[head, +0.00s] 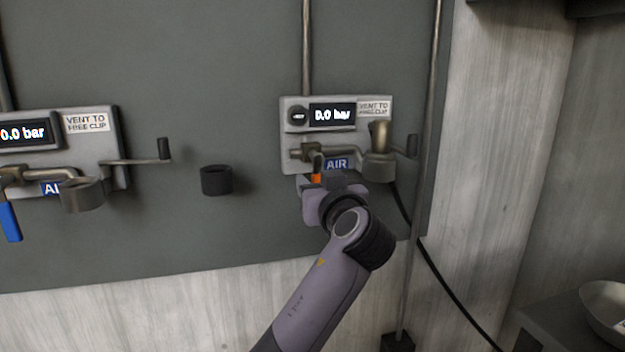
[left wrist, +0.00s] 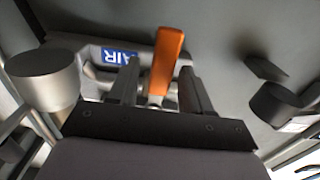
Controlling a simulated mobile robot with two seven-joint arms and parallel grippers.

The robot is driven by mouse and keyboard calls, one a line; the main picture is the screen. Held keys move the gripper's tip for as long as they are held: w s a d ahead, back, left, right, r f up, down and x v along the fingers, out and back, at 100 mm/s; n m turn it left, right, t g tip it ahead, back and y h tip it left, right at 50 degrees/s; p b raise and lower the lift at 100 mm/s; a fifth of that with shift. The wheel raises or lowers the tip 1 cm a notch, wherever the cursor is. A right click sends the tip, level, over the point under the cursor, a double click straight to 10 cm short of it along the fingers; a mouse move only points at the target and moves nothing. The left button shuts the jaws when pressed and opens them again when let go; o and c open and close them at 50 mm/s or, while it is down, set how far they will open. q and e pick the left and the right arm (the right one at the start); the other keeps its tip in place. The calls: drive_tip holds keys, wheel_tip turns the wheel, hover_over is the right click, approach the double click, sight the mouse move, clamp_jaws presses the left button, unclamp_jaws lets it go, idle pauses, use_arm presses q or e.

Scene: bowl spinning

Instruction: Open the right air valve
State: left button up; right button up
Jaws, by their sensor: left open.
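The right panel (head: 287,140) carries a display reading 0.0 bar (head: 332,115), a blue AIR label (head: 336,164) and brass-coloured pipework. Its air valve has an orange handle (head: 316,179), mostly hidden by my left gripper (head: 325,184) in the head view. In the left wrist view the orange handle (left wrist: 166,55) rises between the two fingers of my left gripper (left wrist: 160,72). The fingers are open, with gaps visible on both sides of the handle. The AIR label (left wrist: 119,55) lies just left of it there. My right gripper is not in view.
A left panel (head: 110,150) has its own 0.0 bar display, a blue handle (head: 9,221) and a crank (head: 163,150). A black cup-like clip (head: 215,180) sits on the wall between the panels. A grey cup holder (head: 379,166) holds a brass-coloured piece (head: 380,135) beside the valve.

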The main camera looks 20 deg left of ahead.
use_arm(q)
drive_tip(key=shift+w+a, duration=0.1)
drive_tip(key=shift+w, duration=0.1)
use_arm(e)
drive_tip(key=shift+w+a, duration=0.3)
use_arm(q)
clamp_jaws()
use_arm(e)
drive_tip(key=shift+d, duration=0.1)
